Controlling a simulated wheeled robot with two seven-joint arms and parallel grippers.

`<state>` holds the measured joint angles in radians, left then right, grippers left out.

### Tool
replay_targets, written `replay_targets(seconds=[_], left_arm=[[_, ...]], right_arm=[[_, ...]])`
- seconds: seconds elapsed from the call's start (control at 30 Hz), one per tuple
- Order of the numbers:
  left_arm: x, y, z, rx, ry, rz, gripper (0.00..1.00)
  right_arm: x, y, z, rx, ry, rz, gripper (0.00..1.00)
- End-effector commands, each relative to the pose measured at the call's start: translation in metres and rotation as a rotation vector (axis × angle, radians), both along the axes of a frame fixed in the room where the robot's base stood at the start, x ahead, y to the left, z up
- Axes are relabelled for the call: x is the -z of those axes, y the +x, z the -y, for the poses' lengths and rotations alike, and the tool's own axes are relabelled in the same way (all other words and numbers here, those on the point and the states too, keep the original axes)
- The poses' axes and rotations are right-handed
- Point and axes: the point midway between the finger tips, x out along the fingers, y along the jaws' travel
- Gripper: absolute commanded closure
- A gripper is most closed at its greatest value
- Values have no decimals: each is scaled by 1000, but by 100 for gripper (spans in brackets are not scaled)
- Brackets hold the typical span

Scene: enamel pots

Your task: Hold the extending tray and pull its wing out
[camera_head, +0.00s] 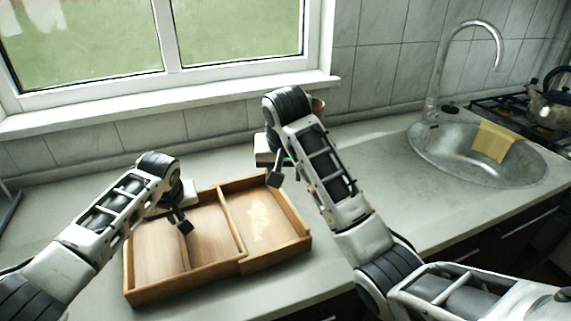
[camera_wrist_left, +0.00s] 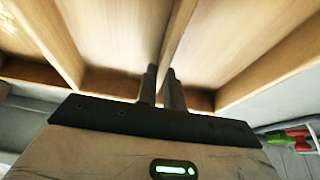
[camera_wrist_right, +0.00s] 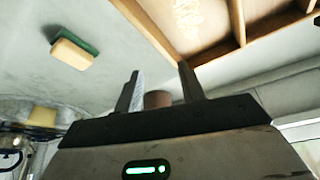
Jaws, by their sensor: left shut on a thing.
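The wooden extending tray (camera_head: 178,289) lies on the counter, with thin dividers inside. Its right-hand section, the wing (camera_head: 285,249), has a pale patch on its floor and meets the main body at a step in the front wall. My left gripper (camera_head: 184,222) reaches into the tray from above; in the left wrist view its fingers (camera_wrist_left: 162,85) are shut on a divider (camera_wrist_left: 178,42). My right gripper (camera_head: 275,178) is by the wing's back right corner. In the right wrist view its fingers (camera_wrist_right: 160,82) are apart with nothing held, and the tray wall (camera_wrist_right: 150,28) lies just beyond one finger.
A sponge with a green side (camera_wrist_right: 73,50) lies on the counter, and a brown round thing (camera_wrist_right: 158,99) shows beyond the right fingers. The sink (camera_head: 440,160) with a yellow cloth (camera_head: 493,142) is at right, a kettle (camera_head: 550,98) on the hob.

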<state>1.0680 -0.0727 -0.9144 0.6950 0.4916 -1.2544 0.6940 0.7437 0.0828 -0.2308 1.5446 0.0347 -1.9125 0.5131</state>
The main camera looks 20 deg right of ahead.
Motion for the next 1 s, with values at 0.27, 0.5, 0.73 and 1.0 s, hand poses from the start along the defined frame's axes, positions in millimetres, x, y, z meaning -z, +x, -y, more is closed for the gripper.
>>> replay_targets(seconds=[0.27,0.5,0.73,1.0], left_arm=[[1,0,-1,-1,2,0,100],[0,0,-1,-1,2,1,100],[0,0,-1,-1,2,1,74],[0,0,-1,0,1,1,73]], right_arm=[[-30,-11,-3,0,-2,2,60],[-31,-13,-4,0,-1,-1,60],[-31,-12,-4,0,-1,-1,60],[-31,-12,-4,0,0,-1,60]])
